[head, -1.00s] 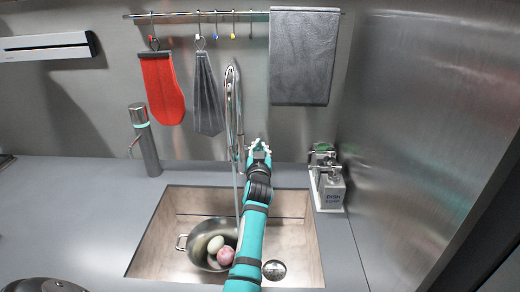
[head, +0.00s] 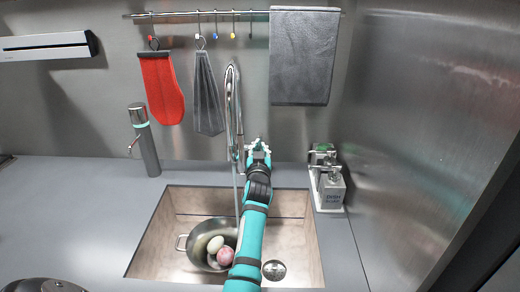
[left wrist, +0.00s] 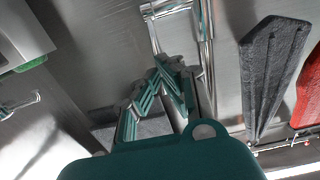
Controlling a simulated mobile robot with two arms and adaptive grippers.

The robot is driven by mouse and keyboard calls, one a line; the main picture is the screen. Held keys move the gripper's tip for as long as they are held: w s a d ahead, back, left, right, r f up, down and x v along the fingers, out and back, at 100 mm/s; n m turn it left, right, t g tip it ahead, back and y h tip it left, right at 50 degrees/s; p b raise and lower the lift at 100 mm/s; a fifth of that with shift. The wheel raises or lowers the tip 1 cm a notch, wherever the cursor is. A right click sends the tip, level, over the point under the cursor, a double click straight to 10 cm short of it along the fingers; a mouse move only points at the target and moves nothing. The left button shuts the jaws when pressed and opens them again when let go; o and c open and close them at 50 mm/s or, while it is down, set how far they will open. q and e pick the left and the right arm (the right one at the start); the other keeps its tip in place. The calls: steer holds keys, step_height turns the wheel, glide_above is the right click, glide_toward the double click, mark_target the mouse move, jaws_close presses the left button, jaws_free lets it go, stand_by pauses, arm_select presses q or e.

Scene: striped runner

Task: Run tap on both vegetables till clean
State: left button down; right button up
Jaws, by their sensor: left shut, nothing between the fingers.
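A metal pan (head: 196,250) with a side handle sits in the sink (head: 157,251). It holds a pale, egg-shaped vegetable (head: 216,243) and a pinkish round one (head: 225,256), side by side; my arm partly hides the pan's right side. The tall chrome tap (head: 233,110) stands behind the sink, and a thin stream of water (head: 237,195) seems to fall from it toward the pan. My left gripper (head: 258,147) is shut and empty just right of the tap's base. In the left wrist view its fingers (left wrist: 165,82) are close to the tap's lever (left wrist: 165,9). My right gripper is not in view.
A soap dispenser set (head: 328,185) stands on the counter right of the sink. A metal cylinder dispenser (head: 146,145) stands at the left. A red mitt (head: 164,90), a grey mitt (head: 208,95) and a grey towel (head: 302,60) hang from the rail. The left counter (head: 80,205) is mostly clear.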

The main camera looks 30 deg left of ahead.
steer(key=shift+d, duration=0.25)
